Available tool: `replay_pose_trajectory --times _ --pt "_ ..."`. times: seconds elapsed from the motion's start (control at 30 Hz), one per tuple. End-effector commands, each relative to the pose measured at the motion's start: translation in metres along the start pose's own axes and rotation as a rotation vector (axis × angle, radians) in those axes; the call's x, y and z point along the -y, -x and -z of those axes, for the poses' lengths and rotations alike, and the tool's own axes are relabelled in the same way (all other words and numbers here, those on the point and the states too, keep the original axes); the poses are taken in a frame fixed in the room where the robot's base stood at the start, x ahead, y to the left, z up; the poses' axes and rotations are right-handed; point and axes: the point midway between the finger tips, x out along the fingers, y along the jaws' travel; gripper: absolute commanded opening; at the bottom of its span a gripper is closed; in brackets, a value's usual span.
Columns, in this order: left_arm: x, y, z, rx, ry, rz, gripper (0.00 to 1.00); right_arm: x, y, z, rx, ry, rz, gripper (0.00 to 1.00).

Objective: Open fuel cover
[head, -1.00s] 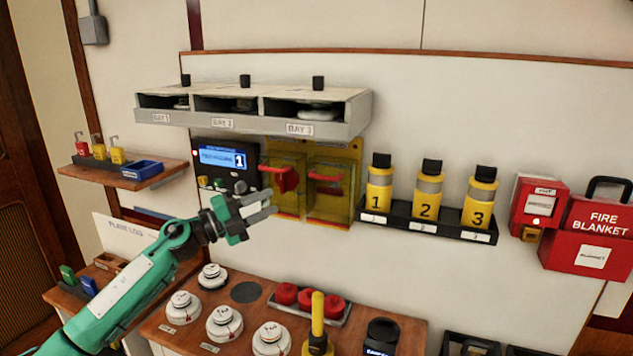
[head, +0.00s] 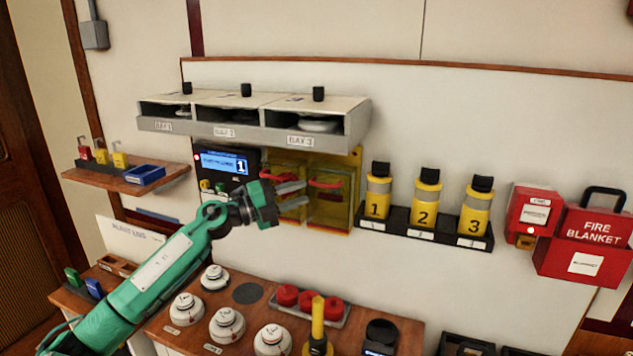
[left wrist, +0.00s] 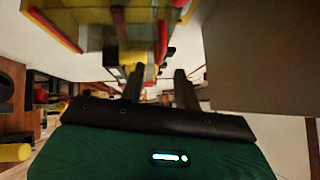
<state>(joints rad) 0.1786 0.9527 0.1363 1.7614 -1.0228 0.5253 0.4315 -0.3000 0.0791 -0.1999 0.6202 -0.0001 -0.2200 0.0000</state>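Two yellow see-through covers hang side by side on the wall panel: a left cover (head: 281,165) and a right cover (head: 332,207). I cannot read a label telling which is fuel. The right cover has a red handle (head: 325,184) and looks closed. My left gripper (head: 298,194) is in front of the left cover and hides much of it and its red handle. In the left wrist view its two fingers (left wrist: 158,88) are apart with nothing clearly held, and yellow and red parts show beyond them. Contact with the cover cannot be told. My right gripper is not in view.
A grey three-bay shelf (head: 250,130) juts out just above the covers. A display panel (head: 224,162) is at their left. A black rack (head: 425,232) with yellow cylinders is at the right. A counter (head: 255,310) with white round detectors lies below.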

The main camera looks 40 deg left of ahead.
Motion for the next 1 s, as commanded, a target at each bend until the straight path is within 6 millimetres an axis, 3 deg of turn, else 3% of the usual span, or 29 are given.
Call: replay_pose_trajectory --times 0.4,0.8,0.83,1.0 --pt "0.002 -0.049 0.000 0.000 0.001 0.002 0.33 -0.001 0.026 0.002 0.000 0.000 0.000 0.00" --pt "0.000 -0.055 0.000 0.000 0.000 -0.001 0.33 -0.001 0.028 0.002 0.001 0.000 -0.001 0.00" --pt "0.000 -0.055 0.000 0.000 0.000 -0.001 0.31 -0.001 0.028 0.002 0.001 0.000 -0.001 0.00" --pt "0.000 -0.054 0.000 0.000 0.000 0.000 0.00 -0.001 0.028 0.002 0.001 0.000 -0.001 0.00"
